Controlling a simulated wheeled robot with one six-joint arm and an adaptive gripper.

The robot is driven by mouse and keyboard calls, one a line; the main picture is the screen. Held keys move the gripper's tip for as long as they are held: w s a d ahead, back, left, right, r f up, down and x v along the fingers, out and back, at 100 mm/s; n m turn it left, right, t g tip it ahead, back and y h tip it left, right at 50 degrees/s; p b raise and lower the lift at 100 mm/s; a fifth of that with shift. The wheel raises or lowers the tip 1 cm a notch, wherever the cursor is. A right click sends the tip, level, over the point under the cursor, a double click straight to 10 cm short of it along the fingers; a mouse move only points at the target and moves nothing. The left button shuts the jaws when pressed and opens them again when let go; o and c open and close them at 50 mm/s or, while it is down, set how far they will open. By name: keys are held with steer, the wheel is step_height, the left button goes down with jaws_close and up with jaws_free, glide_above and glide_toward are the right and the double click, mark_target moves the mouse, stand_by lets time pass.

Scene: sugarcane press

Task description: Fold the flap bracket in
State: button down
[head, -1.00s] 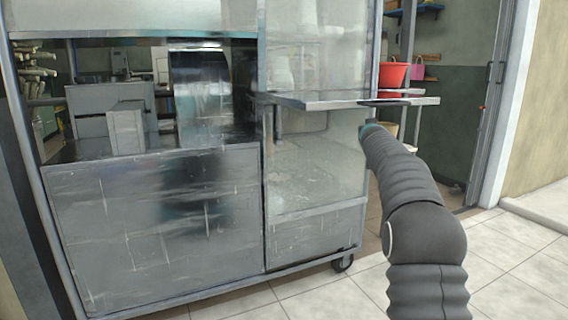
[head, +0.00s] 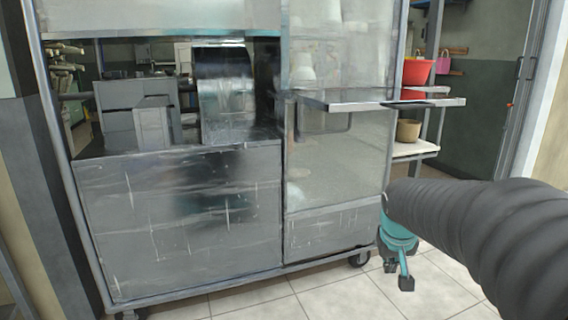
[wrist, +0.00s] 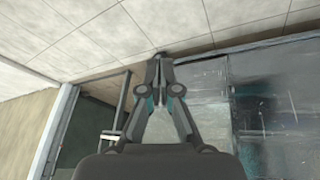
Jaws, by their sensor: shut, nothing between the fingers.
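The flap (head: 380,101) is a thin steel shelf sticking out level from the right part of the sugarcane press cabinet in the head view. A thin dark bracket (head: 325,131) shows as a loop under its left part, against the panel; how far it stands out I cannot tell. My gripper (head: 398,277) hangs below and to the right of the flap, apart from it, beside the cabinet's lower right corner. In the wrist view my gripper (wrist: 160,57) has its fingertips together, with nothing between them. The bracket is not clear in the wrist view.
The steel cabinet (head: 190,220) stands on a wheeled frame with a caster (head: 360,259). Behind it on the right is a rack with a red bucket (head: 417,72) and a brown pot (head: 408,130). Tiled floor (head: 340,292) in front is clear.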

steer(key=s+a+r+p, duration=0.1)
steer(key=s+a, duration=0.1)
steer(key=s, duration=0.5)
steer(key=s+a+r+y+p, duration=0.1)
steer(key=s+a+r, duration=0.1)
steer(key=s, duration=0.5)
steer(key=s+a+r+n+t+p, duration=0.1)
steer(key=s+a+p, duration=0.1)
steer(key=s, duration=0.6)
steer(key=shift+a+r+y, duration=0.3)
steer(key=shift+a+y, duration=0.1)
steer(key=shift+a, duration=0.5)
steer(key=shift+s+d, duration=0.1)
steer(key=shift+d, duration=0.05)
